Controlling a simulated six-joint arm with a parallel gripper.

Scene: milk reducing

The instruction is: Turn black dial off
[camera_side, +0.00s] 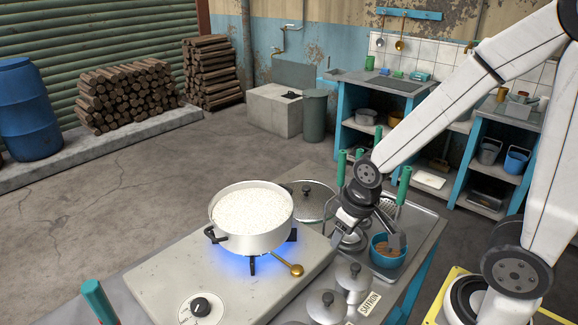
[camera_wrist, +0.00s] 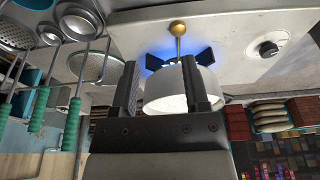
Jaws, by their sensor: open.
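The black dial (camera_side: 200,306) sits on a round white plate at the front of the grey stove (camera_side: 165,270); it also shows in the wrist view (camera_wrist: 266,49), upper right. A white pot (camera_side: 262,241) of white liquid stands over a lit blue flame (camera_side: 233,265). In the wrist view, the pot (camera_wrist: 206,84) shows partly behind the fingers. My gripper (camera_side: 391,228) is open and empty, right of the pot above the side counter and far from the dial. Its fingers show apart in the wrist view (camera_wrist: 159,62).
Lidded metal jars (camera_side: 327,306), a blue bowl (camera_side: 386,259) and a glass lid (camera_side: 309,205) crowd the counter. Green-handled utensils (camera_side: 404,185) stand near my gripper. The stove top left of the pot is clear.

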